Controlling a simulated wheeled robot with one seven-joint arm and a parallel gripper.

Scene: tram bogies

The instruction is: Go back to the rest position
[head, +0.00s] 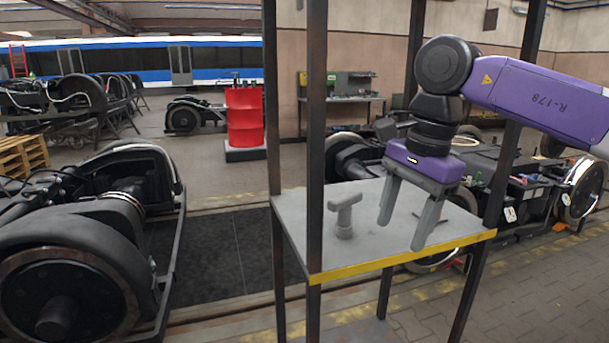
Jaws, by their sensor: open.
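My gripper (404,232) hangs from the purple arm on the right, fingers pointing down over the grey table (372,256). Its two grey fingers are apart, with nothing between them. A grey T-shaped part (344,216) stands upright on the table, just left of the fingers and apart from them. I cannot tell whether the fingertips touch the tabletop. A small dark thing lies on the table behind the right finger, partly hidden.
Dark metal posts (316,130) rise from the table's frame. A yellow strip (400,258) marks its front edge. Bogies stand at the left (75,260) and behind the table at right (540,185). A red barrel (245,118) stands behind. Paved floor lies open at lower right.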

